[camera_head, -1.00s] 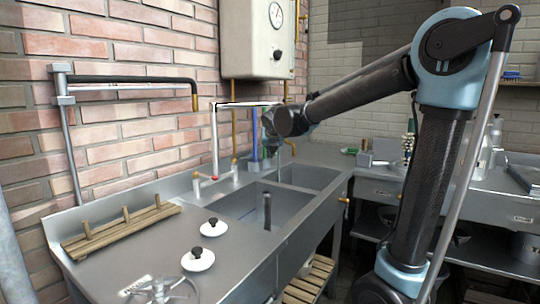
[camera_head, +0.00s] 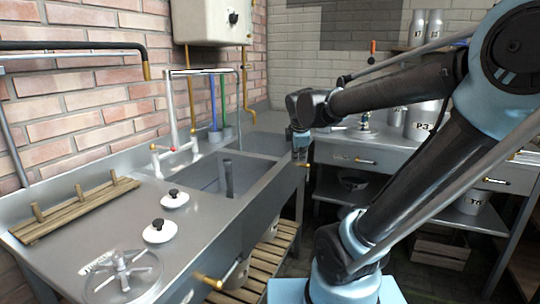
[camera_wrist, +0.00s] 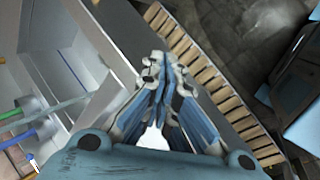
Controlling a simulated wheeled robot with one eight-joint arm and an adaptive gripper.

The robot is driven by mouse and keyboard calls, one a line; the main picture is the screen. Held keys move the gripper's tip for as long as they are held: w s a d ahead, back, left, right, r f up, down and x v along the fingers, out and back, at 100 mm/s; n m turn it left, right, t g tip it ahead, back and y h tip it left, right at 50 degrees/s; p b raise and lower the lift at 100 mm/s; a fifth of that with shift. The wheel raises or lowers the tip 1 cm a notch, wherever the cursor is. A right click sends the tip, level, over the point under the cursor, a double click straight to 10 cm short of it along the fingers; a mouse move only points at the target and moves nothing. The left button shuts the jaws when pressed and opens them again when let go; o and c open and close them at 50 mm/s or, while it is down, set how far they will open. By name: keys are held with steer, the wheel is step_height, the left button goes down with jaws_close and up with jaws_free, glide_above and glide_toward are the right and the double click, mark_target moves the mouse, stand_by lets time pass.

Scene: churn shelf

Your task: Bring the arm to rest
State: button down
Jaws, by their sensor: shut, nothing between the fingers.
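My arm reaches in from the right in the head view, its forearm roughly level. My gripper (camera_head: 300,147) hangs at the forearm's end, beside the front edge of the sink counter and above the floor side. In the wrist view my gripper (camera_wrist: 160,88) shows with its blue and white fingers together and nothing between them. It is apart from the counter as far as I can see.
A steel sink counter (camera_head: 110,230) fills the left, with two white lids (camera_head: 159,231) and a wooden rack (camera_head: 80,208). A slatted wooden shelf (camera_wrist: 217,95) lies below. A second steel bench (camera_head: 375,152) holds cans (camera_head: 421,120) behind my arm.

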steer(key=s+d+f+m+g, duration=0.2)
steer(key=s+d+f+m, duration=0.2)
steer(key=s+f+m, duration=0.3)
steer(key=s+d+f+m+g, duration=0.1)
steer(key=s+d+f+m, duration=0.3)
steer(key=s+f+m, duration=0.3)
steer(key=s+m, duration=0.4)
steer(key=s, duration=0.3)
steer(key=shift+d+f+m+g+y, duration=0.15)
steer(key=shift+d+m+g+y, duration=0.15)
steer(key=shift+d+m+g, duration=0.1)
steer(key=shift+a, duration=0.15)
